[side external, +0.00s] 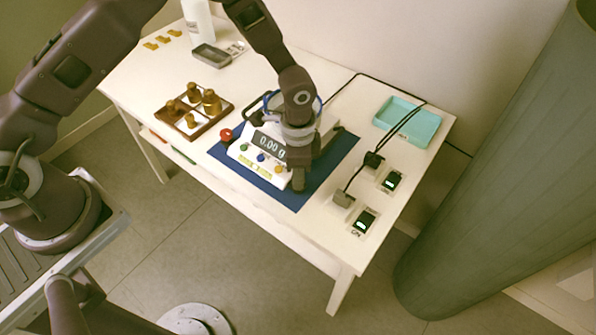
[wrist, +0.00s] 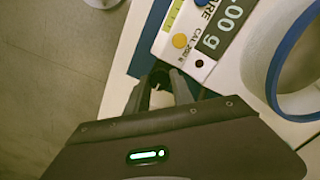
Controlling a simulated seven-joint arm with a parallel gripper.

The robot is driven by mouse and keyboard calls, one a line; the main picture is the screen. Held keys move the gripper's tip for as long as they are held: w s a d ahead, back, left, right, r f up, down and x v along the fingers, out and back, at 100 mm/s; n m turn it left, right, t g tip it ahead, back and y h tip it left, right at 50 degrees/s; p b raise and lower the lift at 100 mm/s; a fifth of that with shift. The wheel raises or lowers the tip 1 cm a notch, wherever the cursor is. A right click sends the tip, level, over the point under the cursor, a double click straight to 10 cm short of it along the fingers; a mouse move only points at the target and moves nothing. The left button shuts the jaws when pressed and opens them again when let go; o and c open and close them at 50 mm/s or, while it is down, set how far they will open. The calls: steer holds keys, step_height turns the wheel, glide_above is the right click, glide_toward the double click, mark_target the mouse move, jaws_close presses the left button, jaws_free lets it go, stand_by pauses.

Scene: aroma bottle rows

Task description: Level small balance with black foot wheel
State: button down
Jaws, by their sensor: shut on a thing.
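The small white balance (side external: 250,163) stands on a blue mat (side external: 325,168); its display reads 0.00 g. My gripper (side external: 298,184) is low at the balance's right front corner. In the wrist view my gripper (wrist: 162,86) has its fingers close around a small dark piece (wrist: 160,76) at that corner, seemingly the black foot wheel. The fingers hide most of it. I cannot make out a level bubble.
A wooden tray (side external: 181,127) with brass weights stands left of the balance. A teal tray (side external: 407,122) is at the right back. Two plugs with cables and lit switches (side external: 364,221) lie at the right front. A blue-rimmed white ring (wrist: 300,95) rises close beside my gripper.

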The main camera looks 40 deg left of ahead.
stand_by(0.3)
steer(key=c, duration=1.1)
jaws_free()
step_height(320, 180, up, 7)
steer(key=shift+r, duration=0.1)
steer(key=s+a+r+n+t, duration=0.1)
steer(key=s+a+r+n, duration=0.2)
steer(key=r, duration=0.6)
steer(key=s+a+r+n+t, duration=0.15)
steer(key=a+r, duration=0.25)
steer(key=r, duration=0.5)
steer(key=s+a+r+n+t, duration=0.1)
steer(key=s+r+n, duration=0.1)
steer(key=s, duration=0.4)
steer(key=s+a+r+n+t, duration=0.1)
steer(key=s+a+r, duration=0.1)
steer(key=s, duration=0.5)
steer(key=s+a+r+n+t, duration=0.1)
steer(key=s+a+r+n, duration=0.1)
steer(key=s+r, duration=0.2)
steer(key=shift+s+r+n, duration=0.25)
steer(key=shift+s+n, duration=0.1)
steer(key=shift+s, duration=0.85)
